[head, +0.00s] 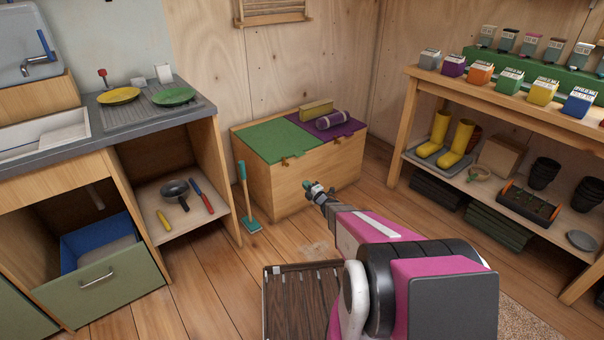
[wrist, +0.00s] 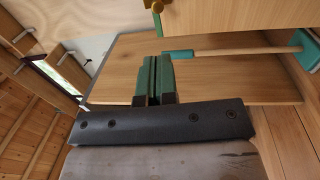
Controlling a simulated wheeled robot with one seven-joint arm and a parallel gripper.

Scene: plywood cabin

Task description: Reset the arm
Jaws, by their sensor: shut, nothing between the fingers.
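My gripper (head: 307,185) is at the end of my outstretched pink arm, in front of the wooden chest in the head view. In the wrist view my gripper (wrist: 157,62) shows its two green fingers pressed together, with nothing between them. The wooden chest (head: 315,187) has a green lid and a purple lid, both down. The gripper appears apart from the chest front, though the exact gap is hard to tell.
A teal-handled tool (head: 246,190) stands left of the chest. An open drawer (head: 100,287) juts out at the lower left. A shelf bench (head: 508,91) with seed packets and yellow boots (head: 458,143) stands right. Bare floor (head: 215,290) lies between.

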